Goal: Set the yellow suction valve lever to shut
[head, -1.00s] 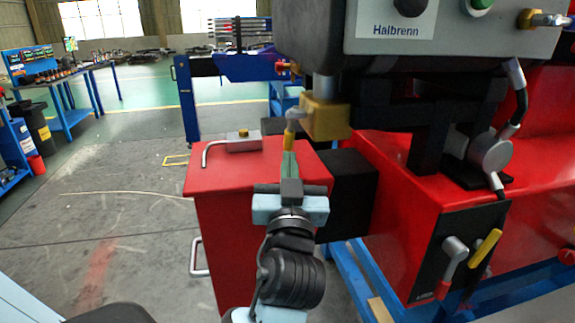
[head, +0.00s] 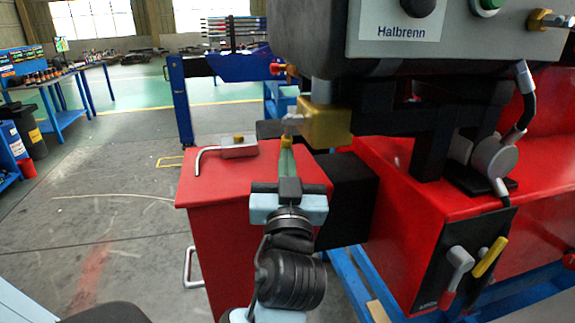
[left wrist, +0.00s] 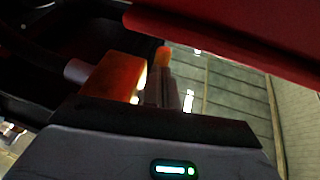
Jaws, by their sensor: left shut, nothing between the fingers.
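A brass valve block (head: 325,124) sits under the grey control box, with a short lever at its left. The lever's yellow grip (head: 287,141) points down toward me, and the fingers hide part of it. My left gripper (head: 286,150) is shut and empty, its fingertips right at the grip's lower end. Whether they touch it I cannot tell. In the left wrist view the grip's orange-yellow tip (left wrist: 163,56) shows just beyond the closed fingers (left wrist: 162,84), beside the orange-lit block (left wrist: 112,76). My right gripper is out of view.
A red cabinet (head: 230,184) with a bent grey rod (head: 208,154) on top stands below and left. A black block (head: 347,198) is close right of my gripper. A black panel at right carries a yellow lever (head: 490,257) and a red-tipped grey lever (head: 457,268). Floor at left is open.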

